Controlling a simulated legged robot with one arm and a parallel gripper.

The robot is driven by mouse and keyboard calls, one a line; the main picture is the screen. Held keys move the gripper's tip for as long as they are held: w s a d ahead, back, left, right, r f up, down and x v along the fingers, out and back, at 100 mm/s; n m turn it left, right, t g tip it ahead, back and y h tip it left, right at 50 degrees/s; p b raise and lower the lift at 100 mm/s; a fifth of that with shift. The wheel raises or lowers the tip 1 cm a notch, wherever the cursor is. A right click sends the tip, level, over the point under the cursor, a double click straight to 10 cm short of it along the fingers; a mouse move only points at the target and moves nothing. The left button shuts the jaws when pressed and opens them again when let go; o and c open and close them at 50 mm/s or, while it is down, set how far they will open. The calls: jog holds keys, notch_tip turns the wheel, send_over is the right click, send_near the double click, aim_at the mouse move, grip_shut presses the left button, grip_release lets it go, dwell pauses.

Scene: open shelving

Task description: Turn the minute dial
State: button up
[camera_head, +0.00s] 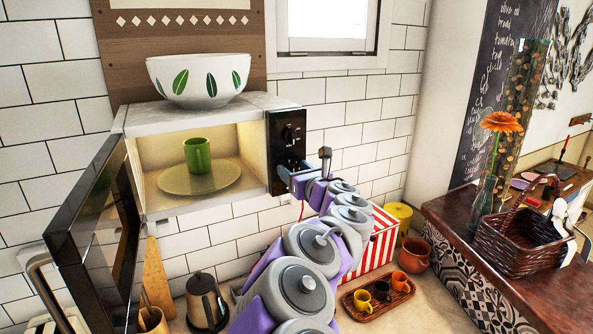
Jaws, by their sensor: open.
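A white microwave (258,153) is fixed to the wall, with its dark door (92,225) swung open to the left. Its black control panel (286,128) is at the right of the opening. A dark dial (289,134) shows on the upper panel; its markings are too small to read. The lower panel is partly hidden by my gripper. My gripper (303,165) is open and empty, just in front and to the right of the lower panel. I cannot tell whether a finger touches the panel or a lower dial.
A green mug (197,155) stands on a glass turntable (198,180) inside the microwave. A leaf-patterned bowl (198,80) sits on top. Below are a kettle (206,302), a red-striped box (381,243) and a tray of small cups (377,300). The wall right of the panel is clear.

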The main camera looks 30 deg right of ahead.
jog(key=shift+a, duration=0.25)
jog(key=shift+c, duration=0.6)
jog(key=shift+d, duration=0.5)
jog(key=c, duration=0.5)
jog(key=shift+a, duration=0.15)
jog(key=c, duration=0.4)
jog(key=shift+f, duration=0.1)
jog(key=shift+m, duration=0.3)
